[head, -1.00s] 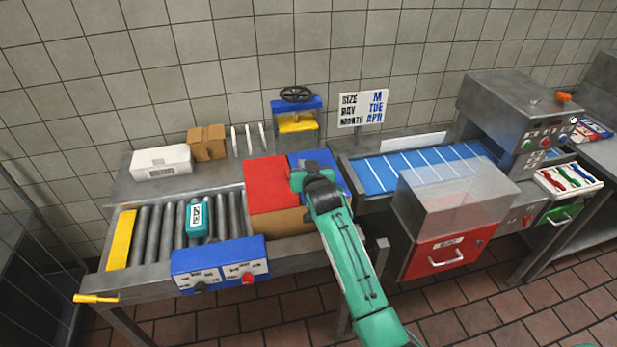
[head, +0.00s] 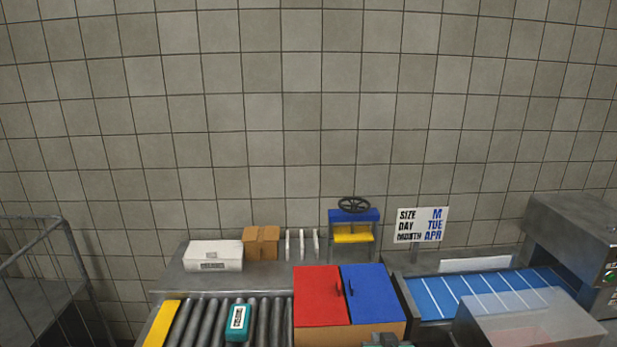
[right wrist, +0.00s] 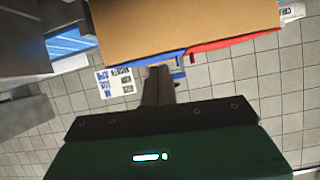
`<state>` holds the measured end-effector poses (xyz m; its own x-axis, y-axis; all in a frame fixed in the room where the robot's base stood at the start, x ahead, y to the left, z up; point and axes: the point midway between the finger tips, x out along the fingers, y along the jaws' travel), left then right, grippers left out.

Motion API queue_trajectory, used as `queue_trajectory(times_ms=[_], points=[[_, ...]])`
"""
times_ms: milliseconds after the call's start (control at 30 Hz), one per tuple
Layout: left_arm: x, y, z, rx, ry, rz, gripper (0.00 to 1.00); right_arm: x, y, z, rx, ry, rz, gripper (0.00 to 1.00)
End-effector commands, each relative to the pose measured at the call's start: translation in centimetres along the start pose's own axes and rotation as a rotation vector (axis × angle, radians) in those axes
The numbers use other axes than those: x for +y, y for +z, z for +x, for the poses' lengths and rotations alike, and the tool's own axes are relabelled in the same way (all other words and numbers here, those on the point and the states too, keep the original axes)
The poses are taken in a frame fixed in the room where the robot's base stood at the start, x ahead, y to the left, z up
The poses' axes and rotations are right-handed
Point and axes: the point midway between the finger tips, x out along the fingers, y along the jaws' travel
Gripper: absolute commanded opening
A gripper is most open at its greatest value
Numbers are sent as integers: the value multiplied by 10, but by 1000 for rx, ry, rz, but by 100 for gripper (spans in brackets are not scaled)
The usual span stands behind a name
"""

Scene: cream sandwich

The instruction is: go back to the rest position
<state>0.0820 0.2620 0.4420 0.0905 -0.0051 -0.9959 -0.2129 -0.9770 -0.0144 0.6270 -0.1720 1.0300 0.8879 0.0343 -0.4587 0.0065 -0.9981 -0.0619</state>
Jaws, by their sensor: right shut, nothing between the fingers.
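My right gripper (right wrist: 160,72) shows in the right wrist view, its dark fingers shut together and empty. It is in front of the cardboard-coloured side of the box with the red lid (head: 320,296) and blue lid (head: 372,293); I cannot tell the gap. My left gripper is not in view.
A roller conveyor (head: 210,322) with a teal packet (head: 237,322) is left of the box. A blue belt (head: 480,292) and a clear cover (head: 530,325) are to the right. A hand-wheel press (head: 353,215) and a sign (head: 421,226) stand behind.

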Motion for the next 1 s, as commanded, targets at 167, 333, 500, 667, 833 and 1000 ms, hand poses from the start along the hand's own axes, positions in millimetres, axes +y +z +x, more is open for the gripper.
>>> queue_trajectory(times_ms=[167,333,500,667,833,1000], points=[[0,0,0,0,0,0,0,26,89,-63,-227,19,-43,0],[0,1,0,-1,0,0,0,42,152,-131,-429,17,-90,0],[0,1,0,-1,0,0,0,51,188,-184,-571,4,-127,0],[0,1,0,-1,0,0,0,55,208,-223,-667,-9,-154,0],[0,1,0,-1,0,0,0,58,224,-260,-756,-24,-179,0],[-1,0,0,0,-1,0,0,60,245,-258,-798,-31,-190,0]])
